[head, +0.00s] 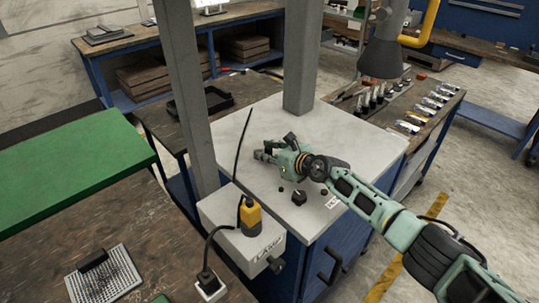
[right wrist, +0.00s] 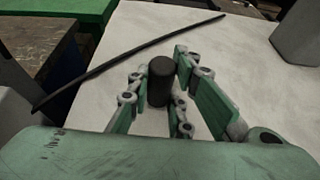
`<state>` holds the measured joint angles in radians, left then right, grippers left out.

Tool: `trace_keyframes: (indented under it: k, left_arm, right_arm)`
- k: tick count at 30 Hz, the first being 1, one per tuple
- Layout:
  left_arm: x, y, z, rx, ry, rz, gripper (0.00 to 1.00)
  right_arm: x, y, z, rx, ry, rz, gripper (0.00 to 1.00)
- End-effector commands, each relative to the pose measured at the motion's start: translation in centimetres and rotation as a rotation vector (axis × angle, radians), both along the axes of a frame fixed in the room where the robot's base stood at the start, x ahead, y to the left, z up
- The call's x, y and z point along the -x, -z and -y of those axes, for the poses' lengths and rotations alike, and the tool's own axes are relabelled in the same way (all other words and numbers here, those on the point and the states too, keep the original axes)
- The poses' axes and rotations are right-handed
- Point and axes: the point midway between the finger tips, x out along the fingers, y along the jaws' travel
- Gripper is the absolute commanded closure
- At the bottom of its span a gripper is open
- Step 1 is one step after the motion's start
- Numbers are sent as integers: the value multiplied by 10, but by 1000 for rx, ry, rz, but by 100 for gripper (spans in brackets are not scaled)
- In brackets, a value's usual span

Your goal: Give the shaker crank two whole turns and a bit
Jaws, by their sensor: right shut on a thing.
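The crank's handle appears as an upright black cylindrical knob (right wrist: 161,82) in the right wrist view. It stands between the fingers of my right gripper (right wrist: 158,92), which is shut on it. In the head view my right gripper (head: 264,155) is low over the pale top of the blue cabinet (head: 236,128), reaching in from the right. There the knob is hidden by the gripper, and the crank's arm and pivot cannot be made out. My left gripper is not in view.
A black dial (head: 299,198) and small buttons sit on the cabinet's near edge. A grey box (head: 228,232) with a yellow device (head: 250,217) stands in front. A grey post (head: 302,60) rises at the back, another (head: 186,90) at the left. A thin black rod or cable (right wrist: 130,58) crosses beyond the knob.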

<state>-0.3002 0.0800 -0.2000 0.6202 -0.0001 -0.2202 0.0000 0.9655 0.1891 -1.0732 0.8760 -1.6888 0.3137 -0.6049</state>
Motion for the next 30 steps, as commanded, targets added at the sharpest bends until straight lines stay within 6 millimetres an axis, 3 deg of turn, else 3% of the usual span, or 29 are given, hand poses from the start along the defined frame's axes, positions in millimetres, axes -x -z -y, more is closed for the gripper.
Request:
trace_keyframes:
  k: [1,8,9,15,30]
  left_arm:
    - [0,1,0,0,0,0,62]
    - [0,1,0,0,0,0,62]
    - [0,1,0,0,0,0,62]
    - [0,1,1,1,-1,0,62]
    - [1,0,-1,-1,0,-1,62]
  right_arm:
    - [6,3,-10,-5,-16,-11,100]
    - [5,2,-10,-5,-14,-11,100]
    - [5,2,-10,-5,-15,-11,78]
    - [3,1,-8,-4,-9,-7,62]
    - [6,-5,4,1,-3,1,62]
